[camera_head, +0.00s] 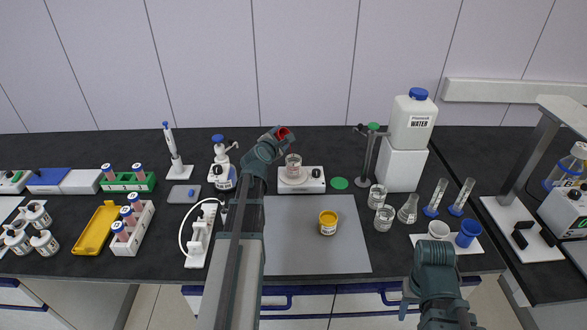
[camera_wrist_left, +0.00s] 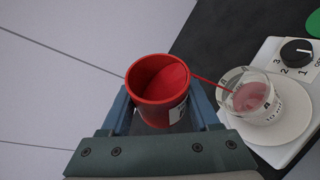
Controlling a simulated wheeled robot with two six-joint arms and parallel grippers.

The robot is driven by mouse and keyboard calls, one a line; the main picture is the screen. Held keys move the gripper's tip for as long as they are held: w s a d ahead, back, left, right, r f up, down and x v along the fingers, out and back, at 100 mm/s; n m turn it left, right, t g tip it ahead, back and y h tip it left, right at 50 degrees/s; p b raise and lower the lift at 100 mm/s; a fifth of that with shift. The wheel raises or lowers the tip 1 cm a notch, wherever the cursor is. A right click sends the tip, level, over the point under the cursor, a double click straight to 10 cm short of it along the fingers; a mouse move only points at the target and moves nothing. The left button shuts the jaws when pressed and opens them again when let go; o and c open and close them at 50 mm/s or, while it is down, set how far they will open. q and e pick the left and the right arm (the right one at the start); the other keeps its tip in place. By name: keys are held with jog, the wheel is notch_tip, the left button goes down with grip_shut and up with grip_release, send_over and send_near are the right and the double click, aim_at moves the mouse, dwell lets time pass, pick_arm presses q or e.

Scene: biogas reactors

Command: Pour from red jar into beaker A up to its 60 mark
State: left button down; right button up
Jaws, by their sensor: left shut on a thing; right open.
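My left gripper (camera_head: 277,138) is shut on the red jar (camera_wrist_left: 160,88), which also shows in the head view (camera_head: 284,133). The jar is tilted, with red liquid at its mouth. A thin red stream runs from its rim into a glass beaker (camera_wrist_left: 250,95). The beaker stands on the white round plate of a stirrer and holds pinkish-red liquid. It also shows in the head view (camera_head: 293,164). Its marks are too small to read the level against. My right gripper (camera_head: 435,253) is at the front right, open and away from the beaker; its fingertips are hard to make out.
The stirrer (camera_head: 315,186) with its dial stands behind a grey mat (camera_head: 345,255). A yellow jar (camera_head: 328,223) sits on the mat. Several glass vessels stand to the right, near a water container (camera_head: 411,125). Racks and a yellow tray (camera_head: 96,230) stand left.

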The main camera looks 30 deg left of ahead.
pick_arm(q)
jog(key=shift+f, duration=0.15)
dwell(0.6)
jog(key=shift+b, duration=0.3)
dwell(0.5)
dwell(0.4)
